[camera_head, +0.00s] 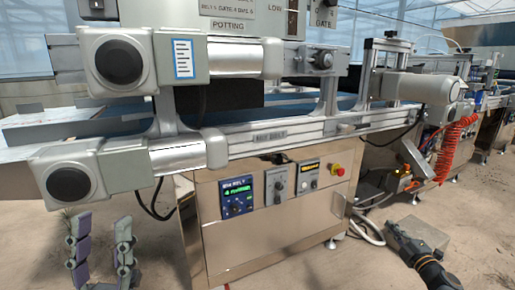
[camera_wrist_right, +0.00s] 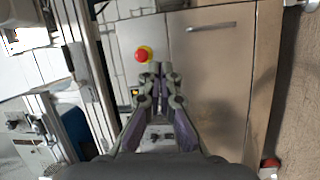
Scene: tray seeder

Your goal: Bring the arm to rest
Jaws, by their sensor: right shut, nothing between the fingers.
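My left gripper (camera_head: 101,230) is at the lower left of the head view. Its two grey-and-purple fingers stand upright and wide apart with nothing between them. My right arm comes in at the lower right of the head view, with its dark gripper (camera_head: 393,230) low over the floor, to the right of the machine's steel cabinet. In the right wrist view, the right gripper (camera_wrist_right: 160,72) has its fingertips together and holds nothing. The steel cabinet front (camera_wrist_right: 212,85) and a red button on a yellow base (camera_wrist_right: 143,55) lie beyond the fingers.
The seeder's steel cabinet (camera_head: 285,232) carries a control panel (camera_head: 237,197) and a red stop button (camera_head: 338,170). Conveyor rails and motors run above it. A coiled red hose (camera_head: 452,145) hangs at the right. Bare floor (camera_head: 478,225) is free at the lower right.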

